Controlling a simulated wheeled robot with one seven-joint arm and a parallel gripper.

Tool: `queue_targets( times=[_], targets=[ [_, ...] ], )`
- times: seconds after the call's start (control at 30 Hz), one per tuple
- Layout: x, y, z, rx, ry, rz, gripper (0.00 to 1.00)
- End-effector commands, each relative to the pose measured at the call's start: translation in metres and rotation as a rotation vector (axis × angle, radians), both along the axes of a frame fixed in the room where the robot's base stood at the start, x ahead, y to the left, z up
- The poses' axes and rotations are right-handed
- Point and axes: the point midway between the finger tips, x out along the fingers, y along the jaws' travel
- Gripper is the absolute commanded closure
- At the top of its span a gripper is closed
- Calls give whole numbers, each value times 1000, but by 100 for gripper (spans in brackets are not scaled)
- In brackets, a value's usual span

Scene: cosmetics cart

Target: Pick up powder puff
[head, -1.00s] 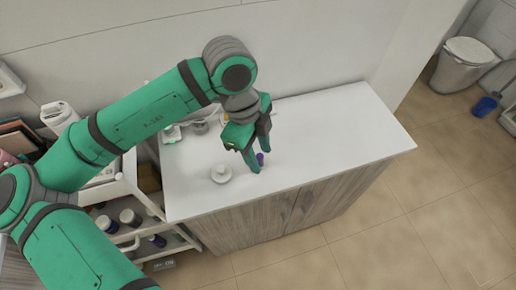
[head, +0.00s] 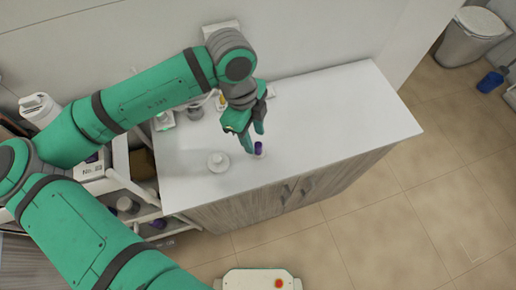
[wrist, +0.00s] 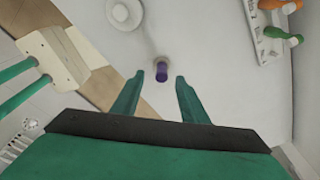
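Which thing is the powder puff is not certain. A small upright cylinder with a purple top and a pale base (head: 258,149) stands on the white counter. It also shows in the wrist view (wrist: 161,72), ahead of and between the fingertips. A round white piece with a raised knob (head: 218,162) sits to its left on the counter, and shows at the top of the wrist view (wrist: 124,13). My gripper (head: 254,142) is open and empty above the counter, close to the purple cylinder. In the wrist view (wrist: 159,77) its fingers are spread apart; contact is not visible.
The white counter top (head: 340,115) is clear to the right. Several small items, including a white jar (head: 195,112), stand at the back left, partly hidden by my arm. A shelved cart (head: 122,180) stands left of the counter. A bin (head: 470,38) stands far right.

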Motion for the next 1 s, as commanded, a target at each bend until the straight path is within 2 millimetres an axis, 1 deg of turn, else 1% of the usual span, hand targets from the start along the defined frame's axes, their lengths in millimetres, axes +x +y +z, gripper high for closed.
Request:
queue_targets(
  times=[0.2, 0.33, 0.43, 0.63, 0.67, 0.7, 0.77, 0.8, 0.83, 1.0],
  targets=[
    [-4, -10, -28, 1, 2, -4, 60],
    [-4, -12, -42, 0, 2, -3, 60],
    [-4, -12, -46, 0, 0, -3, 60],
    [-4, -13, -47, -1, 0, -4, 60],
    [-4, -13, -47, -1, 0, -4, 65],
    [-4, -13, -47, -1, 0, -4, 74],
    [-4, -13, -47, -1, 0, -4, 89],
    [-4, -13, -47, -1, 0, -4, 98],
    [-4, -13, -47, -1, 0, -4, 100],
    [-4, -13, -47, -1, 0, -4, 100]
  ],
)
